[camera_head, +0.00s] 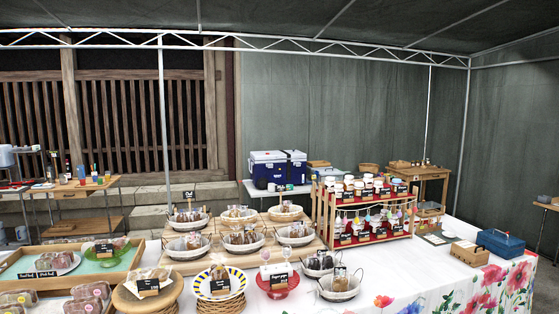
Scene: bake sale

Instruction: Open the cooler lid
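A blue cooler (267,175) with a pale lid (267,156) stands on a white table behind the display table. A second blue cooler (295,169), also with a pale lid, stands close beside it on the right. Both lids look shut, though they are small and far off. Neither of my grippers shows in the head view.
A long display table with a floral cloth (400,285) fills the front, between me and the coolers. It bears baskets of baked goods, a wooden jar rack (362,206) and a blue box (500,243). A wooden side table (62,190) stands at left. A tent pole (164,120) rises left of the coolers.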

